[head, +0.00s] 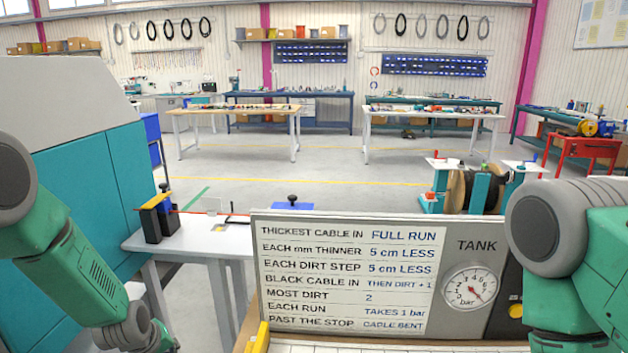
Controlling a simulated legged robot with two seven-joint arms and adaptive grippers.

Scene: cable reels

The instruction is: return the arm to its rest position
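My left arm (65,262) comes in from the left edge and slopes down toward the bottom of the head view. Its gripper is below the frame and hidden. My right arm (578,255) stands at the right edge, and its gripper is also out of the frame. Nothing held by either arm shows.
A white sign board (345,270) with cable rules and a tank gauge (470,288) stands close in front, between my arms. A teal and grey machine (90,150) is at the left beside a small white table (190,238). A cable reel (455,190) stands behind the board at right.

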